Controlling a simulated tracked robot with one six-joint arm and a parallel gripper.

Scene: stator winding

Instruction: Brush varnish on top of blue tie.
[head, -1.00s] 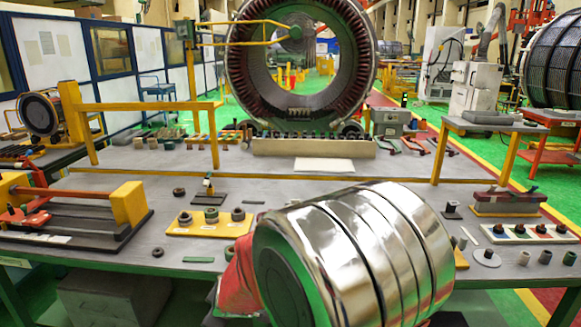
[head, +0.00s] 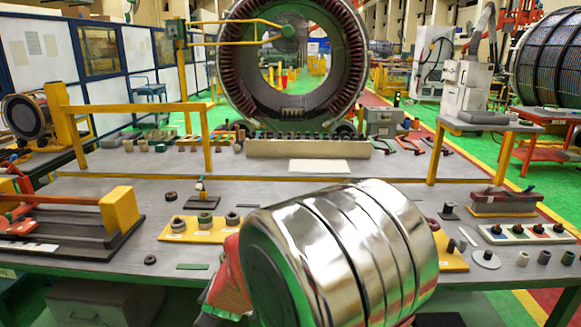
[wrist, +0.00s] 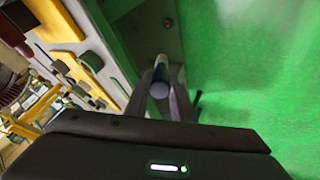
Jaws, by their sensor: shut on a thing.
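My gripper (wrist: 161,92) shows in the wrist view, with its grey fingers shut on a slim pale-and-dark rod, perhaps the brush (wrist: 161,68). Its far tip points away from the camera. In the head view my chrome arm link fills the lower middle and hides the gripper and the rod. The stator ring (head: 232,70) stands upright at the back of the bench, with dark red-brown windings around its bore. I cannot pick out a blue tie or a varnish pot with certainty in either view.
The grey bench (head: 290,194) carries a yellow plate (head: 204,239) with several rings, a black-railed fixture (head: 50,240) at left and a white panel with several knobs (head: 525,234) at right. A yellow frame (head: 140,107) stands behind. Green floor (wrist: 265,80) lies beyond the bench edge.

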